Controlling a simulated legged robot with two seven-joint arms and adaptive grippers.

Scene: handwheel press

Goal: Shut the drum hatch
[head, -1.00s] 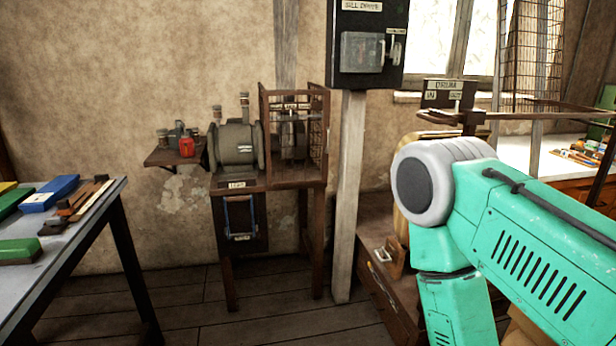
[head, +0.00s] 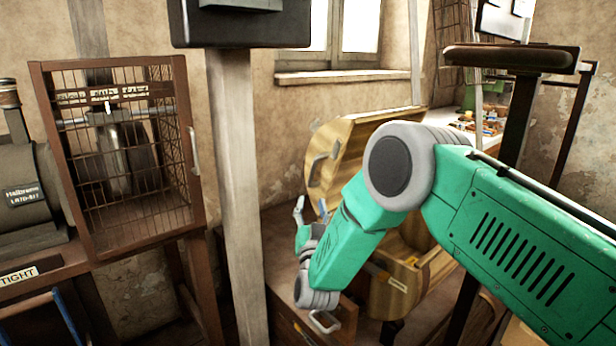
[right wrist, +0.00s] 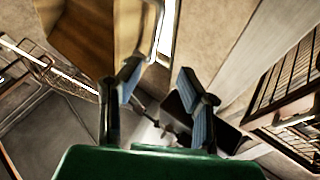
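The wooden drum (head: 437,275) stands right of centre in the head view, partly hidden behind my right arm. Its yellow-brown hatch (head: 352,135) stands raised, with a grey bar handle (head: 320,165) on its left side. My right gripper (head: 311,210) is just below that handle, apart from it as far as I can see. In the right wrist view my right gripper (right wrist: 163,92) has its blue-padded fingers spread, with nothing between them. The hatch (right wrist: 88,35) and its pale handle (right wrist: 157,32) show beyond the left finger. My left gripper is out of view.
A pale post (head: 238,200) carrying a dark box stands left of my right gripper. A wire cage (head: 120,150) is further left. A wooden chest (head: 300,315) with a drawer handle is below my gripper. A dark stand (head: 515,110) rises at the right.

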